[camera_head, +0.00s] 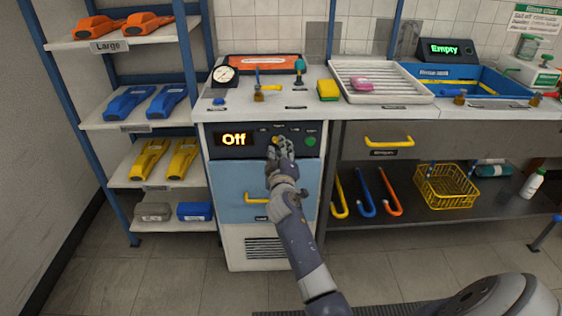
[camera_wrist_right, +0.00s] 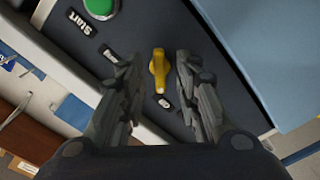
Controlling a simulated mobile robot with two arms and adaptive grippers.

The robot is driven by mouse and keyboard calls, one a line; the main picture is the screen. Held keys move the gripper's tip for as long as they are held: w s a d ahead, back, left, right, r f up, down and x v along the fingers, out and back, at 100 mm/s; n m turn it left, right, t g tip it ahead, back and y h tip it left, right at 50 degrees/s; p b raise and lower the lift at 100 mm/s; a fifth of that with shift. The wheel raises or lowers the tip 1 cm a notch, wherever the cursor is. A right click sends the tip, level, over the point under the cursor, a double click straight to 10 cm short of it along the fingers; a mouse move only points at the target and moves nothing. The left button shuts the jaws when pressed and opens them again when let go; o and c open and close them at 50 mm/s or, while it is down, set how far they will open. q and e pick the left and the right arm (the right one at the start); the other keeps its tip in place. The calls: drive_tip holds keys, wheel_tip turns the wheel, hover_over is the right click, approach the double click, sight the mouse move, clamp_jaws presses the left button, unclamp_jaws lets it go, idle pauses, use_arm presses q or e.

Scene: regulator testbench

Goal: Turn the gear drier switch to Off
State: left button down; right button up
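The gear drier (camera_head: 268,188) is a white cabinet with a blue door and a dark control panel at its top. Its display (camera_head: 234,139) reads "Off" in orange. My right gripper (camera_head: 279,143) is at the panel in the head view. In the right wrist view, the yellow switch (camera_wrist_right: 158,70) stands between the two fingertips of my right gripper (camera_wrist_right: 158,72), with gaps on both sides. The fingers are apart and I see no contact. A green button (camera_wrist_right: 101,6) marked "Start" is beside the switch. My left gripper does not show.
A yellow door handle (camera_head: 256,198) sits below the panel. A gauge (camera_head: 223,75) and a yellow sponge (camera_head: 328,90) are on the worktop above. A shelf rack (camera_head: 150,125) stands at the left, a bench with a drying tray (camera_head: 430,97) at the right.

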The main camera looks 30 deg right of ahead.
drive_tip(key=v, duration=1.1)
drive_tip(key=shift+s, duration=0.1)
